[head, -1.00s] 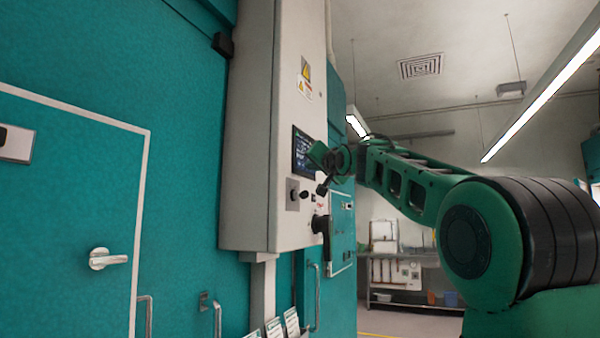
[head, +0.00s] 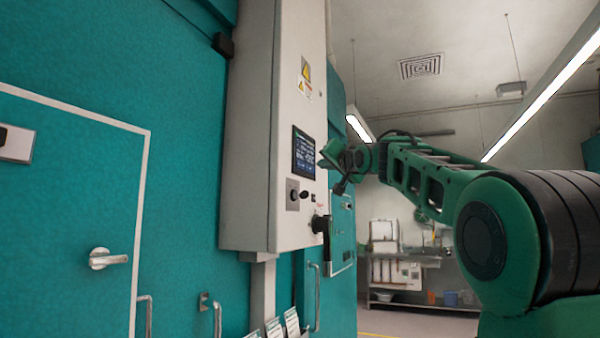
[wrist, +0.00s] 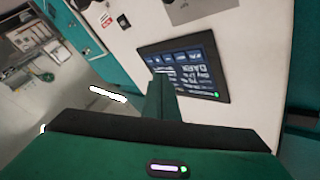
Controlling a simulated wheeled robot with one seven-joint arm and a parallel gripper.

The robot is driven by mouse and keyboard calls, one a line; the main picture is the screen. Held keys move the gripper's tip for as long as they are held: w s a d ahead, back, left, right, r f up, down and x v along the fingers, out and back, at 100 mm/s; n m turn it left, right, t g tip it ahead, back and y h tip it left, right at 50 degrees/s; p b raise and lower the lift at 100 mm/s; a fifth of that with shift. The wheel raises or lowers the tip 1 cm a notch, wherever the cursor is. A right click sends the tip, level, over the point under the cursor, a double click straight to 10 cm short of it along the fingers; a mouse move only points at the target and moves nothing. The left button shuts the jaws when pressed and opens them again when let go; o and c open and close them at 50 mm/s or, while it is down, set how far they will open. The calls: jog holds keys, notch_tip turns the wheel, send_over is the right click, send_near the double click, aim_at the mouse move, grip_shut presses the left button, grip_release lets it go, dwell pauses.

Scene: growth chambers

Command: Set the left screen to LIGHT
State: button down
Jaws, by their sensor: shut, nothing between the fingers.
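A dark touch screen (head: 304,153) with blue panels and white text is set in the front of the pale control cabinet (head: 248,150). It is the only screen I see. In the wrist view the screen (wrist: 190,68) appears tilted and rotated; its large text may read DARK, but I cannot be sure. My gripper (head: 324,157) is just right of the screen in the head view, apparently a short gap off its face. In the wrist view its shut, empty fingers (wrist: 160,84) overlap the screen's lower left part and hide some of it.
Below the screen are a small plate with a dark knob (head: 292,195), small buttons (head: 304,195) and a large black rotary handle (head: 321,224). Teal chamber walls (head: 70,200) with door handles stand left. A bench (head: 410,257) stands far behind; open floor lies before it.

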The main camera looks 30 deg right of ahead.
jog(key=shift+s+d, duration=0.65)
jog(key=shift+s, duration=0.1)
jog(key=shift+a, duration=0.1)
dwell(1.8)
